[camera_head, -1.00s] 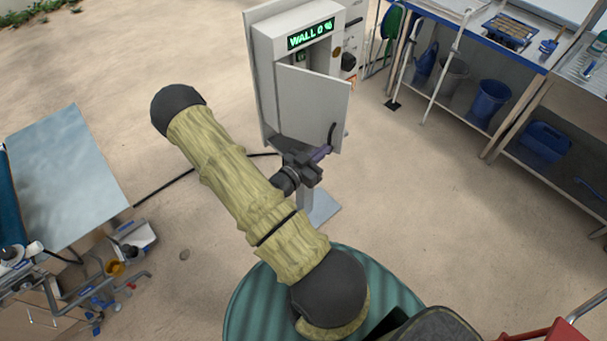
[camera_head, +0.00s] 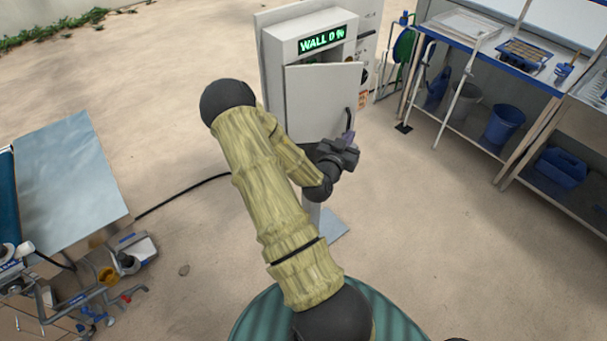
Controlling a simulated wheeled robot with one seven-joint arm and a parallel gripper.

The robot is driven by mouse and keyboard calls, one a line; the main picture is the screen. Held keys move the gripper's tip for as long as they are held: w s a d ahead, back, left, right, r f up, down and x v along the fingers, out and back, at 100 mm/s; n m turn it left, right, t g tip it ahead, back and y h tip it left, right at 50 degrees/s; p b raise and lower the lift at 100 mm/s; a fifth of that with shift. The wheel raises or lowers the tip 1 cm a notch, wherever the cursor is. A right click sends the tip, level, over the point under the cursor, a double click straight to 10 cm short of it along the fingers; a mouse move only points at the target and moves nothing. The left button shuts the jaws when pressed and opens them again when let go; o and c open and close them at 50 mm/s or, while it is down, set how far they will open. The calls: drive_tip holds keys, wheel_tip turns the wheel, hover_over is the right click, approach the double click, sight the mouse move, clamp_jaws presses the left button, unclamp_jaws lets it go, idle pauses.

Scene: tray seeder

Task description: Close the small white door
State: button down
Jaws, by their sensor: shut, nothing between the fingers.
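The small white door (camera_head: 322,98) is on the front of a white cabinet (camera_head: 280,48) on a post. The door stands partly open, with a gap showing above it under the green "WALL 0 %" display (camera_head: 322,39). A dark curved handle (camera_head: 348,120) is at its right edge. My gripper (camera_head: 349,138) is shut and empty at the door's lower right, close to the handle. I cannot tell whether it touches the door.
A blue-edged workbench (camera_head: 490,60) with trays, buckets and a blue basket (camera_head: 560,167) stands at the right. A tilted panel (camera_head: 70,175) and a clutter of pipes and fittings are at the left. A black cable (camera_head: 180,195) lies on the sandy ground.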

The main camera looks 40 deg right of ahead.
sight(346, 118)
drive_tip(key=shift+w+d+n+t+y+b, duration=0.6)
drive_tip(key=shift+w+d+n+t+y, duration=0.3)
drive_tip(key=shift+t, duration=0.25)
drive_tip(key=shift+w+d+n+t+y+b, duration=0.55)
drive_tip(key=shift+w+d+n+t+y, duration=0.3)
drive_tip(key=shift+n+t, duration=0.3)
drive_tip(key=shift+w+d+n+t+y+b, duration=0.65)
drive_tip(key=shift+n+t+y, duration=0.25)
drive_tip(key=shift+t, duration=0.3)
drive_tip(key=shift+w+d+n+t+y+b, duration=0.2)
drive_tip(key=shift+w+d+y+b, duration=0.15)
drive_tip(key=shift+w, duration=0.2)
drive_tip(key=shift+w+d+n+t+y+b, duration=0.2)
drive_tip(key=shift+w+y, duration=0.1)
drive_tip(key=shift+w, duration=0.25)
drive_tip(key=shift+w+d, duration=0.1)
drive_tip(key=shift+w, duration=0.4)
drive_tip(key=shift+r, duration=0.15)
drive_tip(key=shift+w+r, duration=0.1)
drive_tip(key=shift+b, duration=0.3)
